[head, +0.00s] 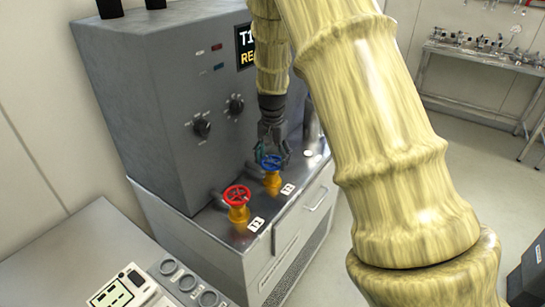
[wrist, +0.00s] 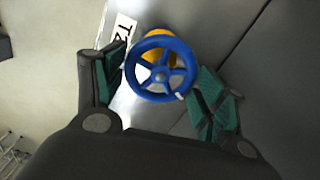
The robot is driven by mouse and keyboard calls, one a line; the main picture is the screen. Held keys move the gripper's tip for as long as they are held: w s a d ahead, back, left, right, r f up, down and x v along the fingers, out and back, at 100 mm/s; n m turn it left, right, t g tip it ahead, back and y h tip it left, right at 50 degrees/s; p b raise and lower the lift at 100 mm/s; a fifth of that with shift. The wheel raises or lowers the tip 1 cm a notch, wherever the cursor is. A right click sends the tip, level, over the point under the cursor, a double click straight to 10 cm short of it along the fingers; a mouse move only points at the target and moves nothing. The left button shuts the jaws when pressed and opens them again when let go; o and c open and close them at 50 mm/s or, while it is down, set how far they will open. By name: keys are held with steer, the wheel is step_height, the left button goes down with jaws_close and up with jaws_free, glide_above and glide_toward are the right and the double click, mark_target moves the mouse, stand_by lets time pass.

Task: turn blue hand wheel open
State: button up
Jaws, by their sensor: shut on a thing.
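The blue hand wheel (head: 270,161) sits on a yellow valve body (head: 272,182) on the grey cabinet top, beside a label. In the wrist view the blue wheel (wrist: 161,70) shows its rim and spokes, with a small white mark at its lower right rim. My gripper (head: 273,150) reaches down onto the wheel from above. In the wrist view the green-padded fingers of my gripper (wrist: 160,88) stand on either side of the rim, shut on the wheel. The exact contact of the pads on the rim is hard to see.
A red hand wheel (head: 237,195) on a similar yellow valve stands close to the left. The grey machine housing (head: 165,100) with knobs rises behind. A console (head: 120,265) is at the lower left. Open floor (head: 465,165) lies right.

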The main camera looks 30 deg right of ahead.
steer(key=n+p, duration=0.1)
steer(key=n, duration=0.4)
steer(key=shift+n, duration=0.3)
steer(key=n+p, duration=0.1)
steer(key=n, duration=0.4)
steer(key=shift+n, duration=0.3)
steer(key=n+p, duration=0.1)
steer(key=n, duration=0.4)
steer(key=shift+a+p, duration=0.1)
steer(key=shift+p, duration=0.25)
steer(key=shift+n+p, duration=0.55)
steer(key=shift+n, duration=1.85)
steer(key=o, duration=1)
